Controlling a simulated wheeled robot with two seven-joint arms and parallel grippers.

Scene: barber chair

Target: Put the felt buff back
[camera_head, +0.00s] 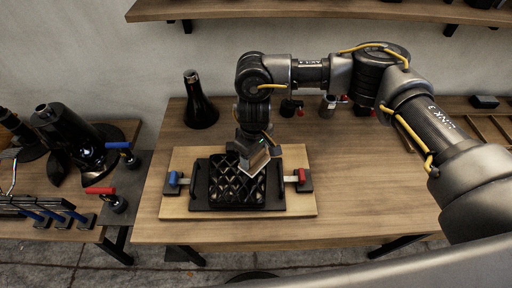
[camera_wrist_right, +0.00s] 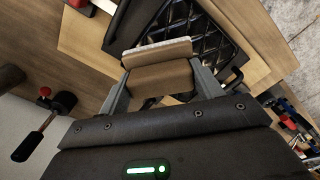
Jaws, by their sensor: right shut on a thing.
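The felt buff, a wooden block with a pale felt edge, shows in the wrist view (camera_wrist_right: 160,76) between the two fingers of my right gripper (camera_wrist_right: 160,66). In the head view the buff (camera_head: 256,160) is tilted, above the black quilted pad (camera_head: 228,186). My right gripper (camera_head: 254,146) is shut on it. I cannot tell whether the buff touches the pad. The pad sits in a black tray on a light wooden board (camera_head: 180,208). My left gripper is not in view.
A blue-handled clamp (camera_head: 174,180) and a red-handled clamp (camera_head: 302,180) flank the pad. A black cone-shaped stand (camera_head: 199,106) is behind. The table (camera_head: 370,190) is clear to the right. A divided wooden tray (camera_head: 486,126) is at far right, and a shelf (camera_head: 330,9) hangs above.

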